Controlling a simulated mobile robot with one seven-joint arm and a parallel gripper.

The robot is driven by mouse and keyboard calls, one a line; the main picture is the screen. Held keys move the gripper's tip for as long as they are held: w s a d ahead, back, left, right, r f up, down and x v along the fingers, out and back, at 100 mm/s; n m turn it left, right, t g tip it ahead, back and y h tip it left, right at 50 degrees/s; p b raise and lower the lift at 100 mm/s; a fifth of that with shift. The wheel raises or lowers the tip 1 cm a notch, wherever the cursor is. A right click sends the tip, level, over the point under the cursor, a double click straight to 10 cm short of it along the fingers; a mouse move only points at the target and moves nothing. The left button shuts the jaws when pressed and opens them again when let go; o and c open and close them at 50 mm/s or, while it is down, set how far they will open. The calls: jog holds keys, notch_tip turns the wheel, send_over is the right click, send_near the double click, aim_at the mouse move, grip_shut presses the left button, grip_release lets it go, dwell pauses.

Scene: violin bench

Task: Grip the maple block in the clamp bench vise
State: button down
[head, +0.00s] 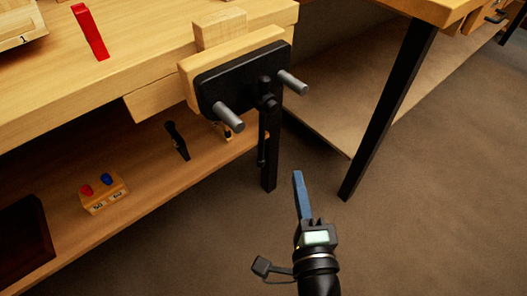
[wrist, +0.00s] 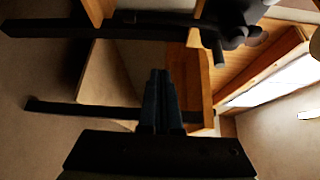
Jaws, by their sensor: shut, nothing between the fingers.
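The vise (head: 243,78) is on the end of the wooden bench, with a black front plate, a pale wooden jaw (head: 188,84) and two grey rods sticking out. A dark handle bar (head: 262,135) hangs from its central hub. A pale block, apparently the maple block (head: 220,30), stands up behind the wooden jaw; whether the jaw touches it I cannot tell. My gripper (head: 297,174) is shut and empty, its blue fingers pointing up, below and right of the vise and apart from it. In the wrist view my gripper's fingers (wrist: 160,74) are together. Dark vise parts (wrist: 232,18) show at the top right.
A red block (head: 90,32) stands on the bench top. The lower shelf holds a small wooden piece with red and blue knobs (head: 104,194), a black tool (head: 177,141) and a dark box (head: 25,240). A black table leg (head: 388,110) stands at right. The floor around my gripper is clear.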

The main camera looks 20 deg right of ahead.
jog(key=w+a, duration=0.1)
jog(key=w, duration=0.8)
jog(key=shift+a+p, duration=0.3)
jog(key=shift+p, duration=0.1)
jog(key=shift+r, duration=0.1)
jog(key=shift+r+p, duration=0.1)
jog(key=shift+p, duration=0.3)
jog(key=shift+s+a+p, duration=0.15)
jog(key=shift+a+p, duration=0.15)
jog(key=shift+p, duration=0.4)
